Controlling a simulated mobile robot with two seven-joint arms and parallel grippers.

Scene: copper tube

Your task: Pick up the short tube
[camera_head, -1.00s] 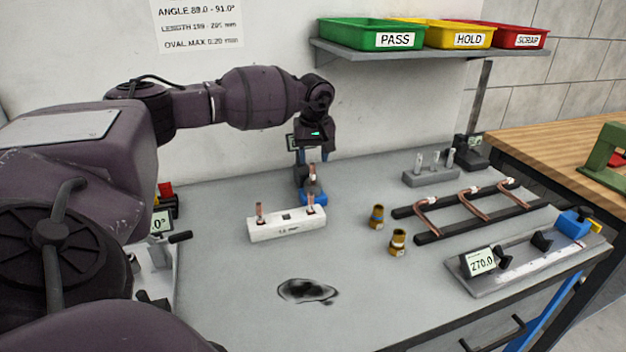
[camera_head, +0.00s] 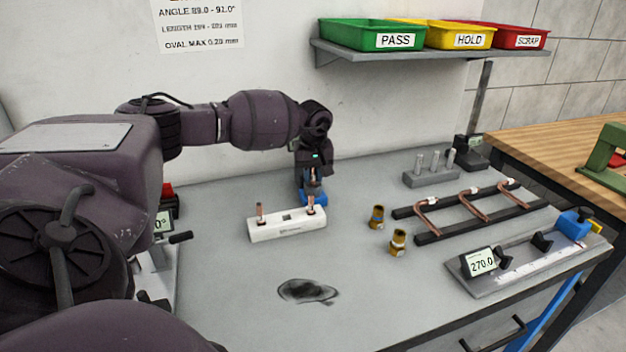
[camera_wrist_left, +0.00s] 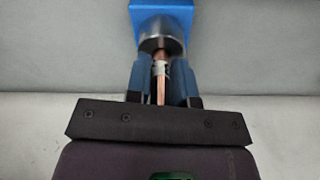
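The short tube is copper with a pale label band (camera_wrist_left: 161,69). It stands upright in a grey metal holder on a blue base (camera_head: 318,200), behind the white block. In the left wrist view its top points toward the camera. My left gripper (camera_head: 312,178) reaches down over it from above, with the blue fingers (camera_wrist_left: 161,86) on either side of the tube. The fingers look apart, with narrow gaps beside the tube; I see no clear contact. In the head view the gripper partly hides the tube. My right gripper is not in view.
A white block (camera_head: 288,230) with two upright copper pieces stands just in front. Two brass fittings (camera_head: 377,216) stand to its right. A dark rack (camera_head: 437,237) holds bent copper tubes. A gauge (camera_head: 480,262) sits at the front right. The table's front middle is clear except for a dark stain.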

